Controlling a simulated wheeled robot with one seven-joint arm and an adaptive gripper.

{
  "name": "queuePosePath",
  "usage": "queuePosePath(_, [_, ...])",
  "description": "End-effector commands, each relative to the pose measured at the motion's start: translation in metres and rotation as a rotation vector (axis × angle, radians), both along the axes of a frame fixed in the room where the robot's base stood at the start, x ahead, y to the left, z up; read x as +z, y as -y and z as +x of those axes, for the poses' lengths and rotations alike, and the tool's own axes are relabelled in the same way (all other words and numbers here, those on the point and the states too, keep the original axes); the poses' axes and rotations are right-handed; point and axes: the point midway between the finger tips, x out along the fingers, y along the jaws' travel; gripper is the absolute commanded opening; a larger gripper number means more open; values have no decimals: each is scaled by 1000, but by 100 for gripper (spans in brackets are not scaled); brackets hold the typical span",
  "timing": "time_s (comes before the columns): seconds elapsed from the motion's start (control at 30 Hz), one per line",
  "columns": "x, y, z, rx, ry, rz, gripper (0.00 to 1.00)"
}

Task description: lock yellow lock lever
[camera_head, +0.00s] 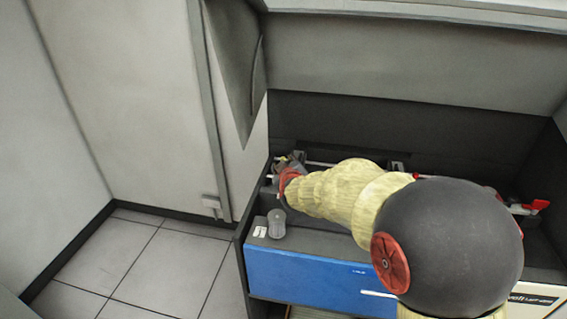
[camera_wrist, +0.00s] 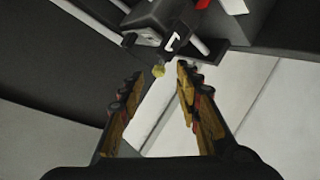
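The yellow lock lever (camera_wrist: 158,71) shows in the wrist view as a small yellow knob at the end of a dark mechanism (camera_wrist: 165,20). My gripper (camera_wrist: 170,72) is in the wrist view with its two fingers apart, one on each side of the knob in the picture. The fingers look empty, and I cannot tell whether the knob lies between them or beyond them. In the head view my gripper (camera_head: 287,165) is at the left end of the machine's recess, mostly hidden by my arm. The yellow lever cannot be made out there.
The machine's recess has metal rails (camera_head: 325,164) and a red lever (camera_head: 537,205) at the right. A grey knob (camera_head: 277,223) stands on the ledge left of my arm, above a blue front panel (camera_head: 300,275). A grey wall panel stands at the left, with free tiled floor below.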

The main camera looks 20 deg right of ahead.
Motion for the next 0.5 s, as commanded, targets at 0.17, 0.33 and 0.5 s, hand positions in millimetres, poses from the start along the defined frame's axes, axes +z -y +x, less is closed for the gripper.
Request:
queuePosePath(0.17, [15,-10,-34,2,2,0,34])
queuePosePath(0.33, [24,-18,-59,1,1,1,34])
queuePosePath(0.5, [29,-21,-72,1,0,0,34])
